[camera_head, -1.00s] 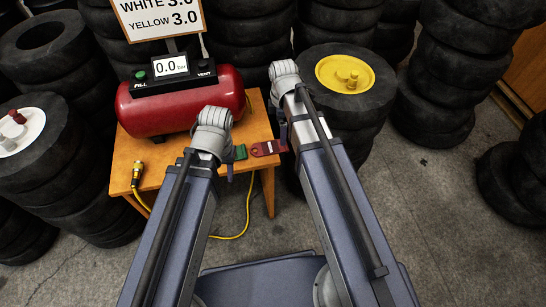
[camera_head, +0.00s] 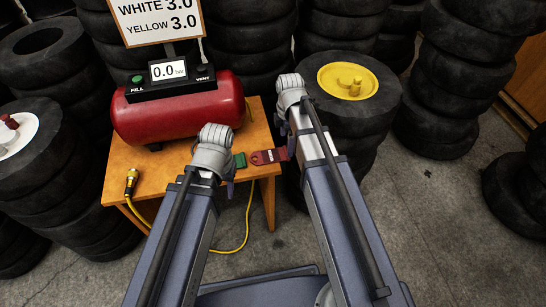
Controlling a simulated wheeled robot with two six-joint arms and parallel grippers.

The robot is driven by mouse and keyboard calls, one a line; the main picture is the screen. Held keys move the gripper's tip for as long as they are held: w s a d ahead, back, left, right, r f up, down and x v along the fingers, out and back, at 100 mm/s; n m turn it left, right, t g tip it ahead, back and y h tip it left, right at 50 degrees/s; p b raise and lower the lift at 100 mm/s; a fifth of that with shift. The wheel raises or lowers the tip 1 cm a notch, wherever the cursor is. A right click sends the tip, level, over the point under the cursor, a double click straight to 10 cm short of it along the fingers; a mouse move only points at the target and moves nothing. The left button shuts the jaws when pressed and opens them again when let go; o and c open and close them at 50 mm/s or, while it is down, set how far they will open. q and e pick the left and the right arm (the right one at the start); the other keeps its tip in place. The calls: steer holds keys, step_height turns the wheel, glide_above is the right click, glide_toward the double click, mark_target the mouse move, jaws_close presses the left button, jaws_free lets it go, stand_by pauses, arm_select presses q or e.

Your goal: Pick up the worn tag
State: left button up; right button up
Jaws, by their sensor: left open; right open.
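A red tag (camera_head: 265,157) with a white mark and a green tag (camera_head: 239,160) lie near the right front edge of the orange table (camera_head: 150,172). Which one is the worn tag is too small to tell. My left gripper (camera_head: 228,180) is open, just left of the green tag, its fingers mostly hidden behind my wrist. My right gripper (camera_head: 291,145) is open, just right of the red tag, its fingers mostly hidden by my arm. Neither gripper visibly holds anything.
A red air tank (camera_head: 180,108) with a gauge box reading 0.0 (camera_head: 170,78) stands on the table. A yellow hose (camera_head: 235,238) hangs from a brass fitting (camera_head: 131,182). A tyre with a yellow hub (camera_head: 345,80) stands to the right. Tyre stacks surround the table.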

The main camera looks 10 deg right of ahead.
mark_target(285, 153)
steer(key=f+b, duration=0.5)
steer(key=shift+a+f, duration=0.1)
steer(key=shift+a, duration=0.1)
steer(key=c, duration=1.3)
steer(key=shift+o, duration=0.2)
steer(key=shift+r, duration=0.2)
step_height(285, 153, up, 10)
steer(key=p, duration=1)
